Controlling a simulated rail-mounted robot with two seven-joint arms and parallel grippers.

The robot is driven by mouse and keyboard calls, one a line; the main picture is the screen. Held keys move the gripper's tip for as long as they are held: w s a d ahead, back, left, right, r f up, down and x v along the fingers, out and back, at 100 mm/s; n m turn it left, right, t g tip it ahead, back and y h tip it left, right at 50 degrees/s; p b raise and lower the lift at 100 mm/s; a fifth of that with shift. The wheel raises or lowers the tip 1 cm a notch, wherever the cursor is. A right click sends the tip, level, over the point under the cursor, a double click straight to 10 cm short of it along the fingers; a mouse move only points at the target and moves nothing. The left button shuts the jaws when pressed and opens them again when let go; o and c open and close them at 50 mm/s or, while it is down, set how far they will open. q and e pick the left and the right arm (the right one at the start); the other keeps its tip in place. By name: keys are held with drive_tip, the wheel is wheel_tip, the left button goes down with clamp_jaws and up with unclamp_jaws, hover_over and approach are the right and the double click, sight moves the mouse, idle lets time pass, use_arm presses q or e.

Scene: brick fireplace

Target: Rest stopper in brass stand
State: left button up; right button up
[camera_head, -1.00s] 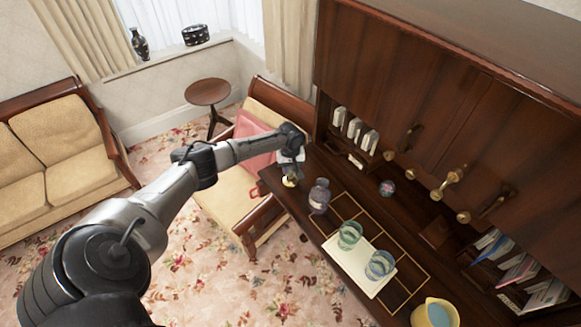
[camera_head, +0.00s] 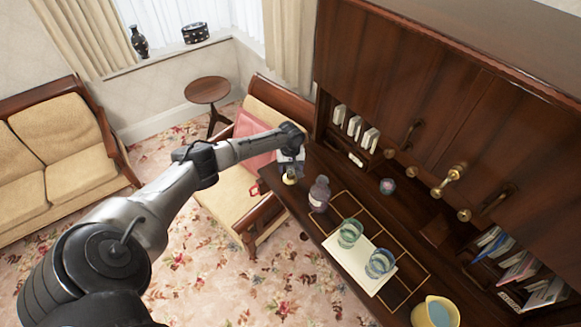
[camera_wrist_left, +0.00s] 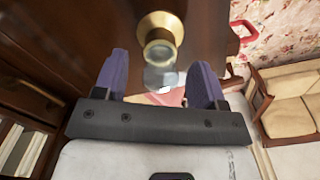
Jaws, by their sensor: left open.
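In the left wrist view the stand is a round brass ring (camera_wrist_left: 160,27) at the top. A clear glass piece, which looks like the stopper (camera_wrist_left: 161,73), shows against the ring's lower side and reaches toward the space between my fingers. It appears to sit in the stand, though how deep I cannot tell. My left gripper (camera_wrist_left: 162,82) is open, its two purple fingers apart on either side of the glass, with no contact visible. My right gripper is not in view.
A purple-grey bottle (camera_head: 319,195) stands right of the stand. Two glasses, green (camera_head: 350,233) and blue (camera_head: 380,264), stand on a white mat (camera_head: 352,262). A yellow jug (camera_head: 435,313) is at the near end. The cabinet (camera_head: 420,110) rises behind the desk.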

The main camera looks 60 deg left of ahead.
use_arm(q)
wheel_tip(320, 180, up, 14)
drive_tip(key=b, duration=0.1)
drive_tip(key=shift+f, duration=0.2)
idle(0.3)
idle(0.5)
